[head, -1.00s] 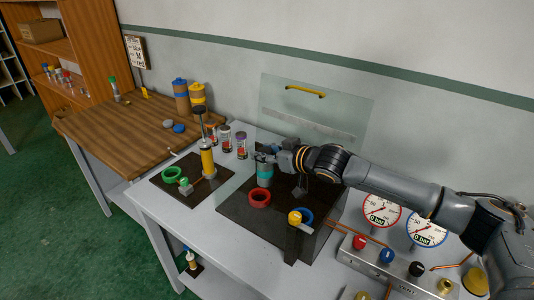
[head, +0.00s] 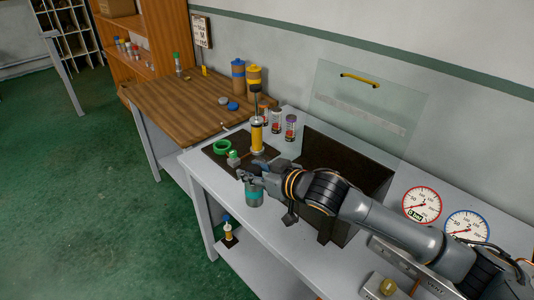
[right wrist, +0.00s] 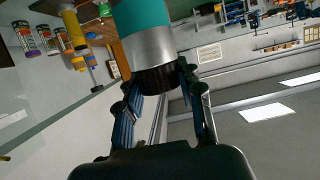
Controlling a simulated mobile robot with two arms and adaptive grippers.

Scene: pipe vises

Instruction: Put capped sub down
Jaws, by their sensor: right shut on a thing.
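The capped sub (head: 254,194) is a short cylinder with a teal band, held upright at the bench's front edge in the head view. In the right wrist view, the capped sub (right wrist: 143,30) shows its teal band, a silver section and a dark end between the fingers. My right gripper (head: 251,178) is shut on it; the fingers also show in the wrist view (right wrist: 160,85). I cannot tell exactly how high it is above the grey bench (head: 291,247). My left gripper is not in view.
A dark mat holds a green ring (head: 222,146) and a yellow pump (head: 257,137), left of the gripper. Several small jars (head: 290,127) stand behind. A clear shield (head: 362,110) stands at the back. Gauges (head: 421,204) are at right. The wooden table (head: 185,105) has free room.

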